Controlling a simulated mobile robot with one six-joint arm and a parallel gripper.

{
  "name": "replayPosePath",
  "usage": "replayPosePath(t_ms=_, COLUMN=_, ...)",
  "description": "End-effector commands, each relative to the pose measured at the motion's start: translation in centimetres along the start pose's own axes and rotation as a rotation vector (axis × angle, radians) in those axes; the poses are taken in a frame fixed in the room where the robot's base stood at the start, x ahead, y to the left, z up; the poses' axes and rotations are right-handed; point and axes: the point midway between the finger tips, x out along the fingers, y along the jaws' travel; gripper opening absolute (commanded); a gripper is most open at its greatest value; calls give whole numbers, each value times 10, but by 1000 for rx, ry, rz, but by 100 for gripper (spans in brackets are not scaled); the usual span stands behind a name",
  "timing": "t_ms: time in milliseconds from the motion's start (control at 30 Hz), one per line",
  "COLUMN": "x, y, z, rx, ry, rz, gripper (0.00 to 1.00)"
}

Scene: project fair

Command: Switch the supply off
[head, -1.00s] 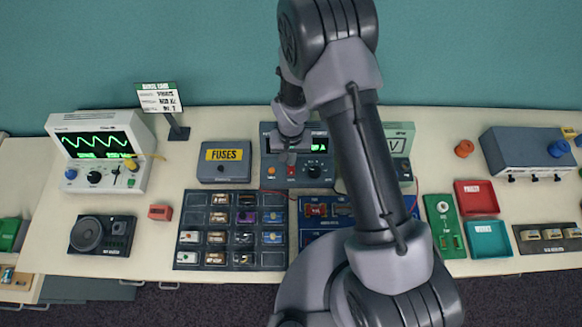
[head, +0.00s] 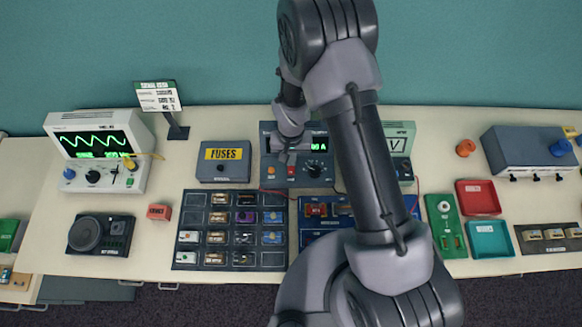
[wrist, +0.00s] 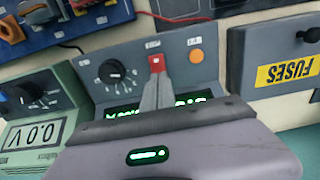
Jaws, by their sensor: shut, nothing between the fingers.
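The supply is a dark blue-grey box (head: 267,180) at the middle of the table in the head view, partly behind my arm. It has a lit green display, an orange knob, a black dial and a red switch (head: 291,171). In the wrist view the supply (wrist: 190,72) appears upside down, with the red switch (wrist: 157,62) between the black dial and the orange knob. My gripper (wrist: 156,76) is shut and empty, its tips right at the red switch. I cannot tell whether they touch it. The fingers cover part of the lit display.
A grey fuses box (head: 222,172) stands left of the supply, and a pale green meter (head: 400,135) stands right. A dark compartment tray (head: 230,262) and a blue board (head: 313,232) lie in front. Bare table shows at the back left.

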Motion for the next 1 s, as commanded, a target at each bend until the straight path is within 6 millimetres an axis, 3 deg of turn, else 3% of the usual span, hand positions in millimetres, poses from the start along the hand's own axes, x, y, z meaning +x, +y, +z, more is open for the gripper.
replayPosePath(t_ms=667, x=11, y=0, z=0, rx=0, ry=0, rz=0, gripper=0)
replayPosePath(t_ms=833, x=4, y=0, z=0, rx=0, ry=0, rz=0, gripper=0)
replayPosePath(t_ms=1000, x=-15, y=0, z=0, rx=0, ry=1, rz=0, gripper=0)
